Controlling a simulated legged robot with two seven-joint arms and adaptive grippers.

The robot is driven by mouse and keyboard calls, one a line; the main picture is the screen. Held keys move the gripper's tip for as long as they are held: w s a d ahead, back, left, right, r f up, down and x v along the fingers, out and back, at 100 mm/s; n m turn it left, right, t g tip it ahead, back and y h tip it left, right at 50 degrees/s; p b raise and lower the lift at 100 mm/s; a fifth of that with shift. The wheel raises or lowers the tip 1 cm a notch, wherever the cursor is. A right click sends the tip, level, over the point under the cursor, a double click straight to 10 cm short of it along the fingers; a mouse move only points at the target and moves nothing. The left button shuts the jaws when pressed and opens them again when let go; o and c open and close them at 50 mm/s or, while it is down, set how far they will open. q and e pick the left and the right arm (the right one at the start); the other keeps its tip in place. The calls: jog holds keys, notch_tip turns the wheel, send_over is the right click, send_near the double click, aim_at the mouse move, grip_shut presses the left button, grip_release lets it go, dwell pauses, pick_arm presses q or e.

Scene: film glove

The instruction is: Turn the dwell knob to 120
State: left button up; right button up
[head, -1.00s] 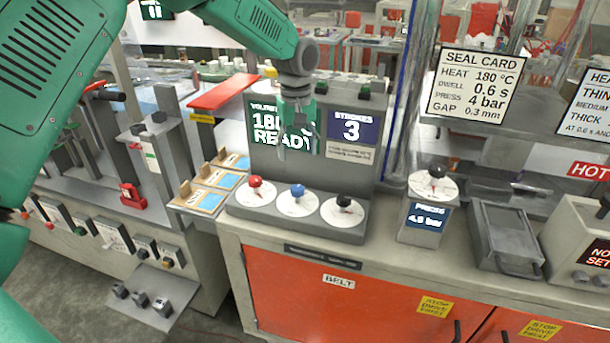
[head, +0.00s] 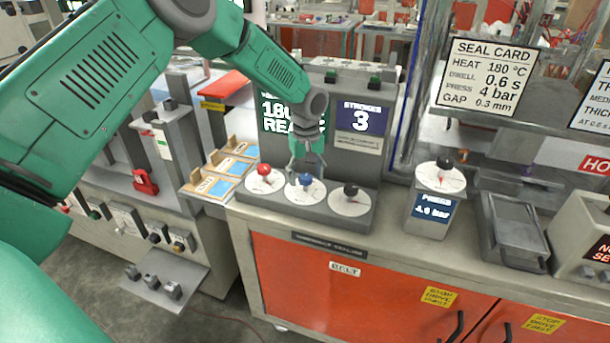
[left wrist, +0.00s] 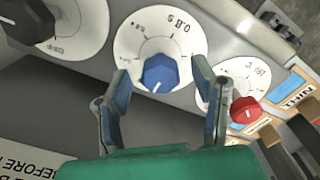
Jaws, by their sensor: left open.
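The blue knob (head: 305,181) sits in the middle of a white dial on the grey console, between two other knobs. In the left wrist view the blue knob (left wrist: 159,73) has a pale pointer line, and its dial (left wrist: 143,38) reads about 0.8 s, seen upside down. My left gripper (head: 304,172) is just above the blue knob and partly covers it. In the wrist view its two open fingers stand on either side of the knob, with a gap visible at each side. My right gripper is not in view.
A red knob (head: 264,170) and a black knob (head: 351,190) flank the blue one closely. Behind them stand screens with a heat readout (head: 284,124) and STROKES 3 (head: 360,117). A press unit (head: 432,210) and grey tray (head: 515,232) are to the right.

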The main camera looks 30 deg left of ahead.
pick_arm(q)
jog(key=shift+d, duration=0.4)
jog(key=shift+a, duration=0.3)
jog(key=c, duration=0.9)
jog(key=shift+a+f, duration=0.1)
jog(key=shift+a, duration=0.05)
jog(key=shift+c, duration=1.1)
jog(key=shift+a, duration=0.15)
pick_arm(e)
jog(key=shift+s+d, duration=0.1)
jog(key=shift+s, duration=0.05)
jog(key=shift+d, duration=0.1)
